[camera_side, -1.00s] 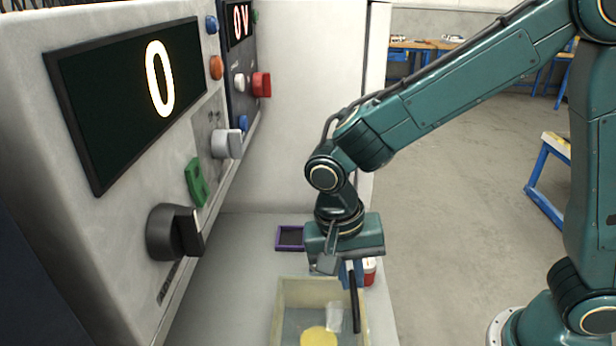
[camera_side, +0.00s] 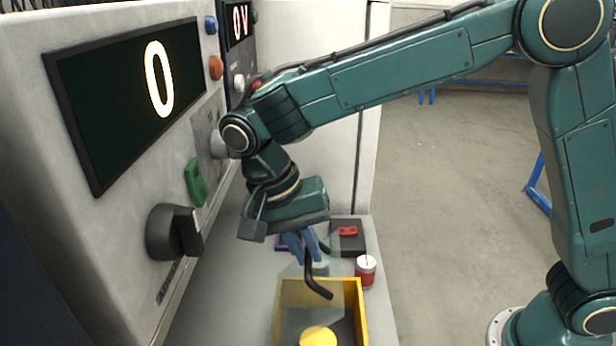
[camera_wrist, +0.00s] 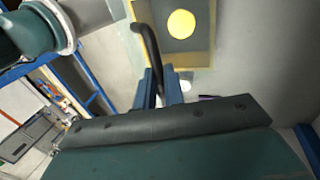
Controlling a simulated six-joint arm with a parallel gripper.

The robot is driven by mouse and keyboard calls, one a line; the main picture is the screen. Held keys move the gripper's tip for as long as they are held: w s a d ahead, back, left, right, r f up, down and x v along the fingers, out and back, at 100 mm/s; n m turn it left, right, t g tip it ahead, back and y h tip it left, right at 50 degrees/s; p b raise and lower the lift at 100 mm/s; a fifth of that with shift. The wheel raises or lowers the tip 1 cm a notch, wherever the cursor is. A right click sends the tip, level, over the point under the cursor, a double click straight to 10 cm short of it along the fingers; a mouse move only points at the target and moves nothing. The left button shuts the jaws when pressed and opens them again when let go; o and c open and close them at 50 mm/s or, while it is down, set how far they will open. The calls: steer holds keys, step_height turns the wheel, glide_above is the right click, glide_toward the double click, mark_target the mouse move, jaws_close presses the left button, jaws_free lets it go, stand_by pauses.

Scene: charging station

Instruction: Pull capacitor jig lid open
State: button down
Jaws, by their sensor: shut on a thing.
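The yellow box (camera_side: 362,312) of the jig stands at the bottom centre of the side view, its near part cut off. A yellow disc (camera_side: 318,337) lies inside it; it also shows in the wrist view (camera_wrist: 181,24). My gripper (camera_side: 303,250) is above the box's far edge, its blue fingers shut on a black curved handle (camera_side: 318,289). The handle slants down over the box opening; it also shows in the wrist view (camera_wrist: 147,42). The lid seems clear; only a faint pale panel (camera_side: 318,268) shows beyond the box, and its edges and angle are hard to tell.
A panel with a display reading 0 (camera_side: 158,78) and knobs (camera_side: 172,232) stands close on the left. Behind the box are a red-and-white container (camera_side: 366,270), a black box with a red part (camera_side: 347,231) and a purple-rimmed tray (camera_side: 283,244).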

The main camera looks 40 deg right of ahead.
steer(key=shift+w+a+f, duration=0.15)
steer(key=shift+w+a, duration=0.45)
steer(key=shift+w, duration=0.15)
steer(key=c, duration=1.6)
jaws_free()
steer(key=shift+o, duration=0.6)
steer(key=shift+s+d, duration=0.1)
